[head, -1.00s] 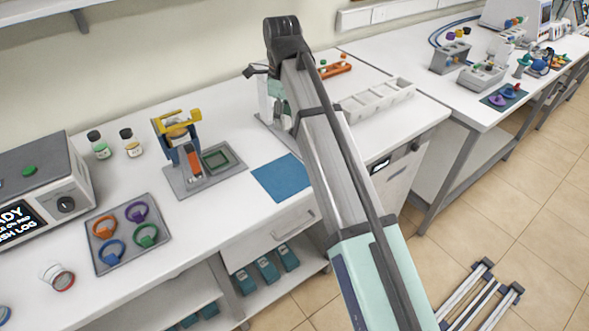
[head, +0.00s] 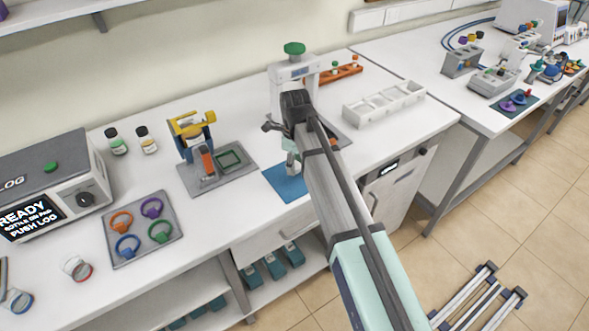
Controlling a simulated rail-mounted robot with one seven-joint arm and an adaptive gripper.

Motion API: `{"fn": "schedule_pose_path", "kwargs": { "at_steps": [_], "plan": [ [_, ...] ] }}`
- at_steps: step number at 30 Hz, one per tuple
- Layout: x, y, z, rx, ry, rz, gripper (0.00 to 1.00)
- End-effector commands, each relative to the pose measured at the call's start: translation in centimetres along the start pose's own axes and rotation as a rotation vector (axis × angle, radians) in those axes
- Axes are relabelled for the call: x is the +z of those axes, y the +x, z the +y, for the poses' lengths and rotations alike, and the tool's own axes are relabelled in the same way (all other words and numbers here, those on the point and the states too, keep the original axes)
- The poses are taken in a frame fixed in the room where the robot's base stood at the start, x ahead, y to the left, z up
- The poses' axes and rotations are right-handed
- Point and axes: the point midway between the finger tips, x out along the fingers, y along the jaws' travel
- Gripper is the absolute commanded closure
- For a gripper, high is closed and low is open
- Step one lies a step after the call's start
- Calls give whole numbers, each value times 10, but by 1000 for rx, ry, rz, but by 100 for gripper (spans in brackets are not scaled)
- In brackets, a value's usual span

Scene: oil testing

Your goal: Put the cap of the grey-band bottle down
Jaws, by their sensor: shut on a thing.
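My gripper (head: 293,166) is over the blue mat (head: 289,188), partly hidden behind my own forearm. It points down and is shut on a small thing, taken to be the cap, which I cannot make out. I cannot tell whether that thing touches the mat. Two small dark-capped bottles stand at the back left: one with a green band (head: 118,146) and one with a pale label (head: 148,145). I cannot pick out a grey band on either of them.
A grey tray with coloured rings (head: 172,218) lies at the front left, near a tester with a screen (head: 30,217). A yellow-and-blue fixture (head: 190,135) stands left of the mat. A white stand with a green knob (head: 294,49) is behind my arm; a white compartment tray (head: 385,108) is at right.

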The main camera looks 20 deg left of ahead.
Motion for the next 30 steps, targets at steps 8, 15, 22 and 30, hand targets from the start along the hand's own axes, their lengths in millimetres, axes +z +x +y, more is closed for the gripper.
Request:
{"fn": "schedule_pose_path", "kwargs": {
  "at_steps": [8,15,22,30],
  "plan": [
    [-1,30,0,2,0,2,68],
    [0,34,0,0,0,0,68],
    [0,37,0,0,0,0,44],
    [0,36,0,0,0,0,30]
  ]
}}
